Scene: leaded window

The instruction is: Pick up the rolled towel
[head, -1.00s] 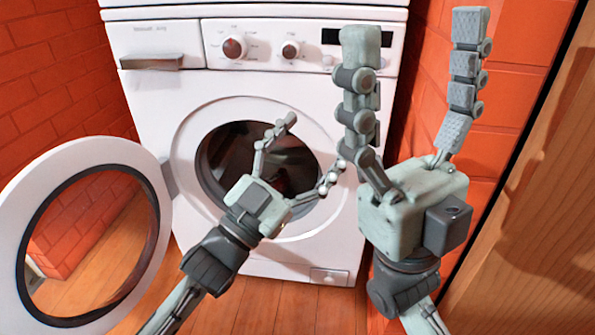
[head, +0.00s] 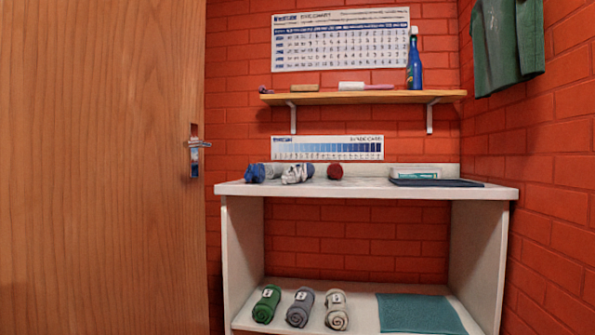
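Three rolled towels lie side by side on the lower shelf of a white unit: a green roll (head: 266,304), a grey roll (head: 299,307) and a beige-white roll (head: 336,310). Each has a small label. On the unit's top are more cloth-like rolls: a blue and grey one (head: 256,172), a white and dark patterned one (head: 297,173) and a small dark red one (head: 335,172). I cannot tell which roll the task names. Neither of my grippers is in view.
The white unit (head: 350,188) stands against a brick wall. A wooden shelf (head: 365,97) holds a blue bottle (head: 414,62). A wooden door (head: 100,170) fills the left.

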